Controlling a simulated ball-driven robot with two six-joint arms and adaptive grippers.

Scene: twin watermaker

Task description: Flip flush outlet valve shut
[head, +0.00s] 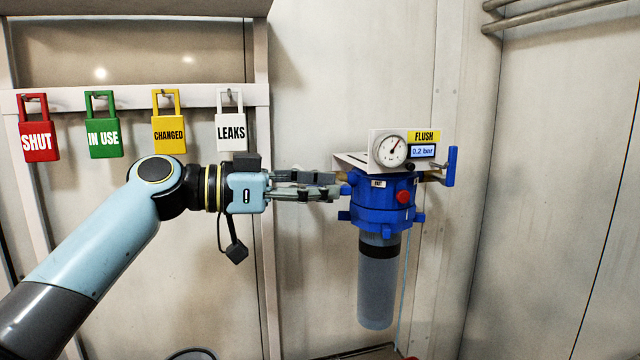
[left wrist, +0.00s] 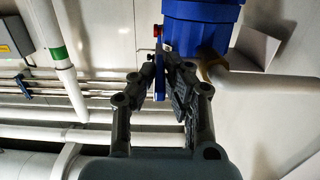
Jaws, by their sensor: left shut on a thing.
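The flush filter housing (head: 385,212) is blue, with a clear bowl (head: 378,290) below, and hangs from a bracket on the wall. A small label that seems to read OUT (head: 378,184) is on its left side. My left gripper (head: 338,186) reaches in level from the left to this side. In the left wrist view its fingers (left wrist: 165,75) are shut on a narrow blue valve handle (left wrist: 160,62), beside the blue housing (left wrist: 198,28) and a tan pipe stub (left wrist: 212,66). In the head view the fingers mostly hide this handle. My right gripper is not in view.
Another blue handle (head: 450,167) stands upright at the housing's right. A gauge (head: 389,147) and a display reading 0.2 bar (head: 423,151) sit above, under a yellow FLUSH label (head: 424,136). Red, green, yellow and white tags hang on a rail (head: 190,98) at left.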

